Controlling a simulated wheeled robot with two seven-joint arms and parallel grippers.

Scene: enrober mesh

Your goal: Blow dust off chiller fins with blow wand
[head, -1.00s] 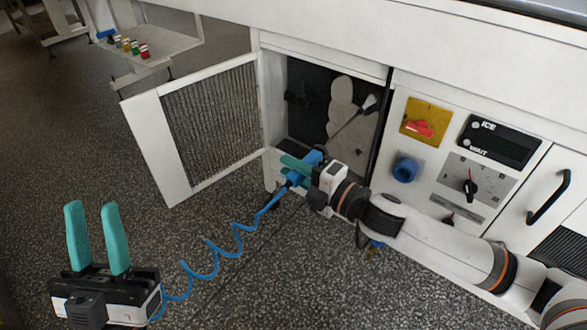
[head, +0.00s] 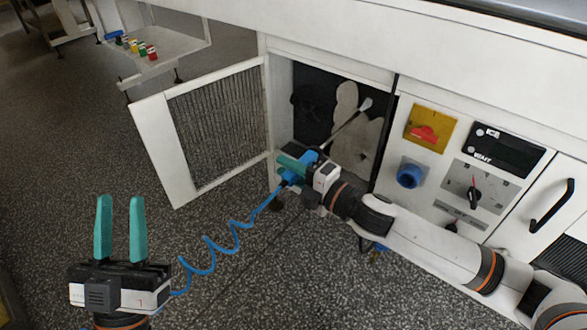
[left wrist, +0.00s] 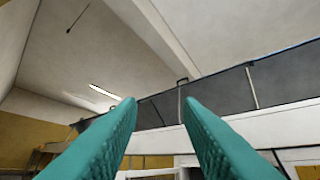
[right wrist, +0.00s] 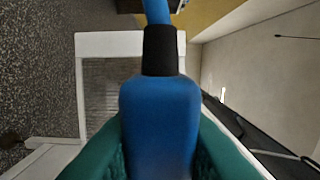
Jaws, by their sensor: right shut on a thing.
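The blue blow wand (head: 311,157) is in my right gripper (head: 295,165), which is shut around its handle. The handle fills the middle of the right wrist view (right wrist: 160,115), between the teal fingers. The wand's thin lance points up and right into the open chiller bay, and its pale nozzle (head: 366,104) is in front of the fins. The dark chiller fins (head: 313,90) carry pale grey dust (head: 369,140) in rounded patches at the middle and right. My left gripper (head: 121,200) is open and empty, low at the left; its fingers also show in the left wrist view (left wrist: 160,105).
A blue coiled hose (head: 225,247) runs from the wand toward the lower left, past my left gripper. The white grille door (head: 152,150) stands open at the left. A control panel (head: 470,165) is right of the bay. A shelf with small coloured items (head: 172,40) is behind.

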